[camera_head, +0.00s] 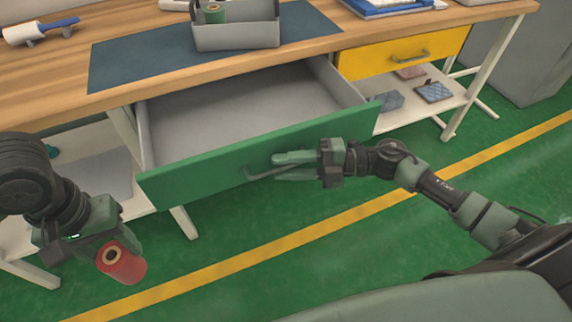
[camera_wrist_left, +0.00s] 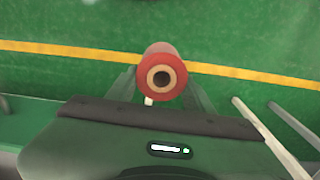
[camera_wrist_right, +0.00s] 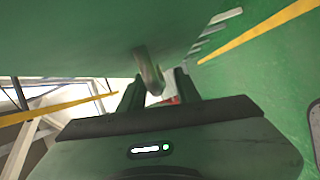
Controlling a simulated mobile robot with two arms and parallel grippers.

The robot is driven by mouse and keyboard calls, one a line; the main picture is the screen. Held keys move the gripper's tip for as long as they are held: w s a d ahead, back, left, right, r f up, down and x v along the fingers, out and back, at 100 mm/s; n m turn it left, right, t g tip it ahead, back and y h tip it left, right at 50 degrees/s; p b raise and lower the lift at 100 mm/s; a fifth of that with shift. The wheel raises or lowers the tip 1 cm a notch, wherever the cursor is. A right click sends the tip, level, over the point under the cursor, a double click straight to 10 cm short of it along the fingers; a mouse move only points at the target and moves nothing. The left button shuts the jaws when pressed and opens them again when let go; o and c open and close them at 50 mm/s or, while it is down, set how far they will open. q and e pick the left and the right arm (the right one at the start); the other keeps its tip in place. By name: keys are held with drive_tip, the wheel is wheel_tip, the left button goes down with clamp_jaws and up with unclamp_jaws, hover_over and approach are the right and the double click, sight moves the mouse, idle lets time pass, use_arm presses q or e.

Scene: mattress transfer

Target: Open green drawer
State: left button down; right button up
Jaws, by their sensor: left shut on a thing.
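The green drawer (camera_head: 262,152) is pulled out from under the workbench, and its grey inside (camera_head: 240,105) looks empty. Its handle (camera_head: 262,172) is on the front panel. My right gripper (camera_head: 290,165) is at the handle; in the right wrist view the handle (camera_wrist_right: 150,72) shows between its two spread fingers, apparently without being clamped. My left gripper (camera_head: 108,250) is shut on a red spool (camera_head: 122,264) and holds it above the floor, left of the drawer. The red spool also shows in the left wrist view (camera_wrist_left: 162,72).
The wooden workbench (camera_head: 62,75) carries a dark mat (camera_head: 130,62), a grey bin (camera_head: 235,37) with a green spool, and a blue-and-white tray. A yellow drawer (camera_head: 400,55) beside the green one is shut. A lower shelf (camera_head: 415,113) holds small items. The green floor in front is clear.

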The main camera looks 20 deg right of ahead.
use_arm(q)
drive_tip(key=shift+f, duration=0.2)
use_arm(e)
drive_tip(key=v, duration=1.2)
